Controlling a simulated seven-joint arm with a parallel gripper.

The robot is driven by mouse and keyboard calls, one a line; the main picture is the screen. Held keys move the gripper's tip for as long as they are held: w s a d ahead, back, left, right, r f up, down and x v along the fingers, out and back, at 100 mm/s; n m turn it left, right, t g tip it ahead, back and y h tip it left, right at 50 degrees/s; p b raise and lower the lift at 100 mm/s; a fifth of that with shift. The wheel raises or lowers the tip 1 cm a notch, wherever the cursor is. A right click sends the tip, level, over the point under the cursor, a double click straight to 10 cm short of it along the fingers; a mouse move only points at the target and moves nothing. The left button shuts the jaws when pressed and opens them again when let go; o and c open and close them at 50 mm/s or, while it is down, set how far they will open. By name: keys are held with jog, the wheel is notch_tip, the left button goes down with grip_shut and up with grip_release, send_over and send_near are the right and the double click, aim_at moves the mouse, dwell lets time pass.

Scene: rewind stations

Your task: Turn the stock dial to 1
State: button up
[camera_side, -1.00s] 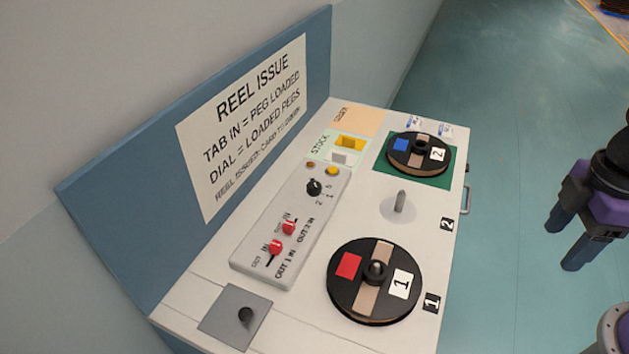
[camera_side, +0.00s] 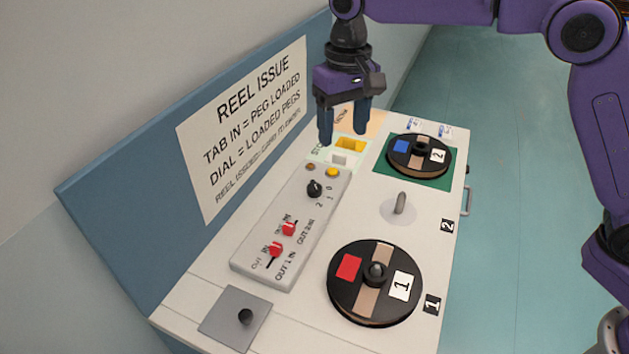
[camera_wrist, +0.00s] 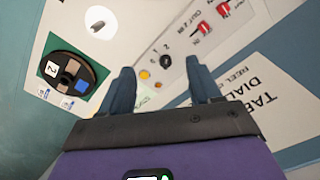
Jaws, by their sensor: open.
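The stock dial (camera_side: 314,188) is a small black knob on the raised light-grey panel (camera_side: 262,238), with the marks 0, 1 and 2 around it. Which mark it points to is too small to tell. It also shows in the wrist view (camera_wrist: 165,61), between my fingertips. My gripper (camera_side: 344,138) is open and empty, pointing down. It is in the air above the far end of the panel, apart from the dial.
Two red sliders (camera_side: 289,229) sit on the same panel. Reel 1 (camera_side: 337,292) is on the near peg, and reel 2 (camera_side: 404,157) lies on the green pad. A bare peg (camera_side: 400,202) stands between them. The blue signboard (camera_side: 130,220) rises along the left.

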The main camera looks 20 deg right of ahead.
aim_at(314, 184)
jog(key=w+a+f+m, duration=0.1)
jog(key=w+f+m, duration=0.3)
jog(key=w, duration=0.6)
jog(key=shift+m, duration=0.5)
jog(key=f, duration=1.6)
jog(key=shift+s+a+f, duration=0.1)
jog(key=shift+a+f, duration=0.1)
jog(key=shift+f, duration=0.1)
jog(key=c, duration=1)
jog(key=shift+c, duration=0.2)
